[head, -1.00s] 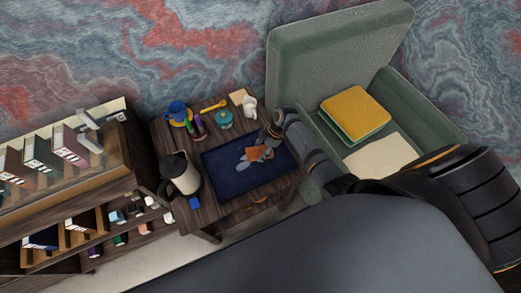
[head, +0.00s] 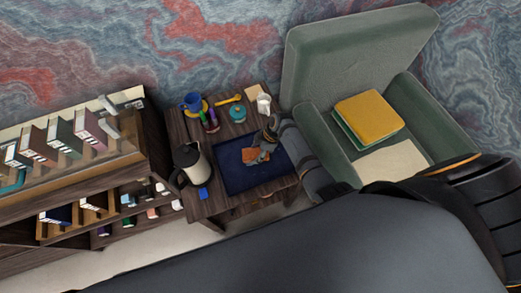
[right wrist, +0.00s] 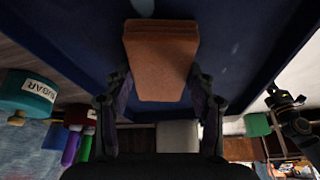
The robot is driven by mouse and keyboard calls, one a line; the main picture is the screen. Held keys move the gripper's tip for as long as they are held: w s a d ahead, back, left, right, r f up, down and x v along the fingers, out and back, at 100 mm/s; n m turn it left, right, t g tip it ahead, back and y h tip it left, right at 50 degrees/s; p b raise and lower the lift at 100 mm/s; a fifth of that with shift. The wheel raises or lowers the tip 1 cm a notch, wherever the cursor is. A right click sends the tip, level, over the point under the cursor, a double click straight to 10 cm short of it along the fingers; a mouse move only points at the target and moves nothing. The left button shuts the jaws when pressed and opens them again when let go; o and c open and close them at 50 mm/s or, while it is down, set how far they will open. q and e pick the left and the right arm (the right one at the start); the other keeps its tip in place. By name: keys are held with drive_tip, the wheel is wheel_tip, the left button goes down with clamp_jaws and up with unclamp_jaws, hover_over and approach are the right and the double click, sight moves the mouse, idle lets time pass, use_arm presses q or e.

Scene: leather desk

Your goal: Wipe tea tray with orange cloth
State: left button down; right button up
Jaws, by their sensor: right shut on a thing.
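The dark blue tea tray (head: 232,181) lies on the small wooden table. My right gripper (head: 261,154) is low over the middle of the tray, shut on the orange cloth (head: 249,154). In the right wrist view the cloth (right wrist: 161,58) is a flat orange-brown block between the fingers (right wrist: 160,92), over the tray (right wrist: 70,35). Pale spots (right wrist: 236,48) show on the tray beside the cloth. Whether the cloth touches the tray is hard to tell.
A kettle (head: 194,165) stands left of the tray with a small blue block (head: 203,194). Behind are a blue cup (head: 193,102), a teal sugar jar (head: 238,114) and a white item (head: 263,103). A green armchair (head: 310,125) stands right; a bookshelf (head: 80,165) left.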

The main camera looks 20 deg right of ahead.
wheel_tip(320, 180, up, 6)
drive_tip(key=p, duration=0.6)
drive_tip(key=shift+r, duration=0.1)
wheel_tip(320, 180, up, 3)
drive_tip(key=p, duration=0.3)
idle(0.4)
drive_tip(key=shift+d, duration=0.1)
